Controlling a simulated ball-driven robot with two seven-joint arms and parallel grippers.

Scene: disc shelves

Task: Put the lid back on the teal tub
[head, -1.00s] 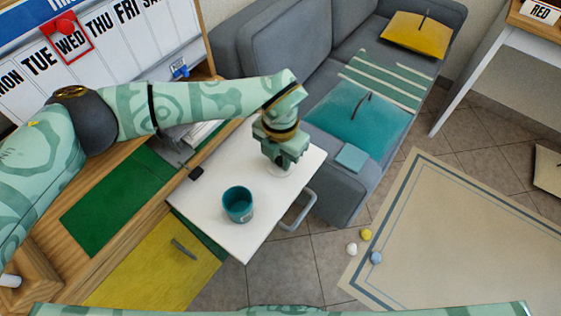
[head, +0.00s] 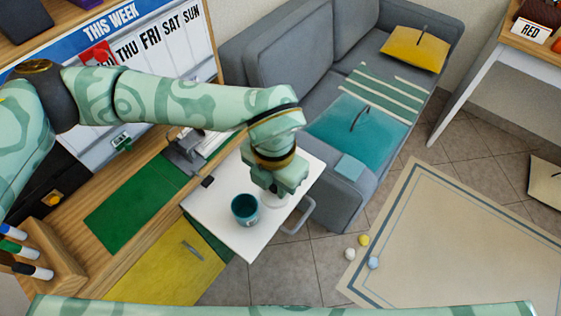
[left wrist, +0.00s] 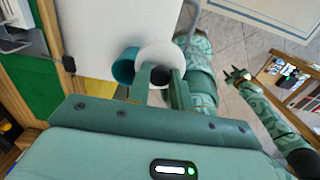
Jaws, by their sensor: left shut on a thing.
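The teal tub (head: 245,209) stands upright and open on the white tabletop. It also shows in the left wrist view (left wrist: 125,66), partly hidden by the lid. My left gripper (head: 277,190) is just right of the tub and points down. It is shut on the dark knob of a round white lid (left wrist: 153,53); the lid (head: 272,201) is mostly hidden under the gripper in the head view. The lid is beside the tub's mouth, not over it in the head view. My right gripper (left wrist: 237,75) shows small in the left wrist view; its jaws are unclear.
The white tabletop (head: 228,225) has a small black block (head: 207,182) at its left edge and a grey handle (head: 299,216) at its right. A grey sofa with a teal cushion (head: 340,130) stands behind. A pen holder (head: 50,258) is at lower left.

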